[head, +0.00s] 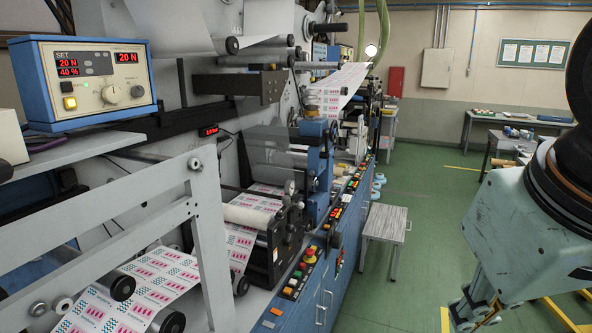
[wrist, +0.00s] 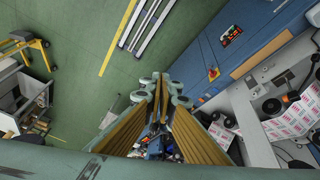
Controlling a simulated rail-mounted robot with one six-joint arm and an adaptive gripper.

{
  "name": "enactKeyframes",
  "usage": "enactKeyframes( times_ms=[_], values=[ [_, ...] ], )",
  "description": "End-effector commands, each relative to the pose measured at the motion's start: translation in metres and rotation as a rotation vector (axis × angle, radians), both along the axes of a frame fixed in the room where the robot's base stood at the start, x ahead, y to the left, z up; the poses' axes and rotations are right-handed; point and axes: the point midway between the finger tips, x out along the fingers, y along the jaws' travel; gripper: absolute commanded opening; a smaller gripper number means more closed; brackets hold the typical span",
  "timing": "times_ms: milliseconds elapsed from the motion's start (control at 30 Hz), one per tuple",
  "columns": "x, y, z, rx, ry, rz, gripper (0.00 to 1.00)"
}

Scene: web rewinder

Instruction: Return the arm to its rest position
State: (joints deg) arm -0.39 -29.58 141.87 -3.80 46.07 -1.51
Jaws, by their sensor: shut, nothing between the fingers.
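My arm (head: 525,215) stands at the right edge of the head view, pale green and scuffed, with a dark joint above. Part of my gripper (head: 478,308) shows at the bottom of that view, cut by the frame edge. In the wrist view my gripper (wrist: 158,88) points down over the green floor, its fingers together with nothing between them. It is clear of the machine, whose blue cabinet (wrist: 238,50) lies to the right.
The web rewinder with printed label web (head: 150,285) fills the left of the head view. A small stool (head: 385,224) stands beside the cabinet. A yellow-framed cart (wrist: 30,45) is upper left in the wrist view. Open floor (head: 420,215) lies between.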

Motion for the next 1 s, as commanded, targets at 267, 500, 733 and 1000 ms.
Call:
enactKeyframes(
  times_ms=[267, 500, 733, 1000],
  values=[
    [-0.043, 0.011, -0.002, 0.057, 0.026, -0.048, 0.00],
    [-0.053, 0.014, -0.003, 0.070, 0.035, -0.058, 0.00],
    [-0.052, 0.014, -0.003, 0.070, 0.035, -0.058, 0.00],
    [-0.052, 0.014, -0.003, 0.069, 0.035, -0.057, 0.00]
  ],
)
